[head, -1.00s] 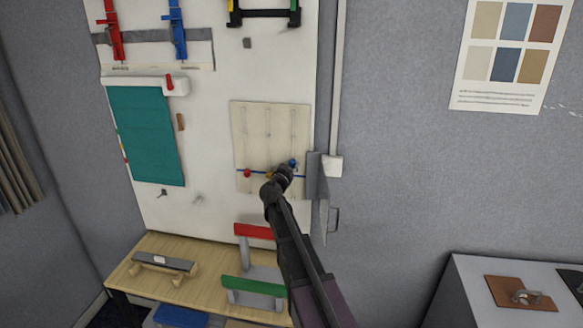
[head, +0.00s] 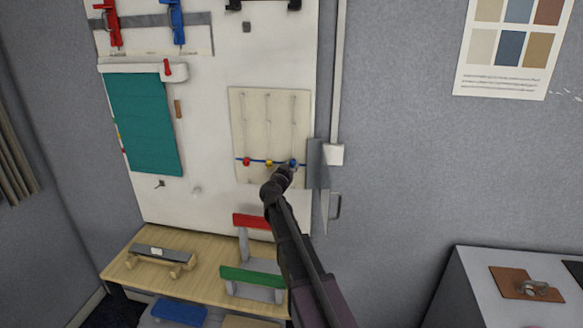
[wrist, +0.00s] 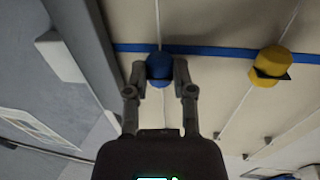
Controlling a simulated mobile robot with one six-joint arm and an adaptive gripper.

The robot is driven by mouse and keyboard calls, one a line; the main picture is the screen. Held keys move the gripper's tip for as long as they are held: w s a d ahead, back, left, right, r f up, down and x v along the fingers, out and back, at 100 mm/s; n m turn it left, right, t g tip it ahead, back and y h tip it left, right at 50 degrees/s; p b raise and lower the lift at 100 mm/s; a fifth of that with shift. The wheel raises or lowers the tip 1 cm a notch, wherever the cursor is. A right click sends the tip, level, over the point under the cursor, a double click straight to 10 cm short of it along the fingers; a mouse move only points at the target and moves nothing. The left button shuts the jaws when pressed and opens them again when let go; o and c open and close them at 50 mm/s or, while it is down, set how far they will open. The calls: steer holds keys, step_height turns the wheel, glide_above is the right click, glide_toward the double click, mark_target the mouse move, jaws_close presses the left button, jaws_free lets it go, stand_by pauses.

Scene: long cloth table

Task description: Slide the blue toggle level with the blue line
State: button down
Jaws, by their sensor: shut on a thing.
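A red toggle (head: 246,161) and a yellow toggle (head: 269,163) sit on the line to the left. A grey open door (head: 318,185) stands close to the board's right edge. A wooden bench (head: 125,262) with red and green-topped stands is below.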

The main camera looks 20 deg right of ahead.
steer(key=shift+f, duration=0.6)
steer(key=shift+c, duration=2.2)
jaws_free()
steer(key=v, duration=1.2)
steer(key=shift+d, duration=0.1)
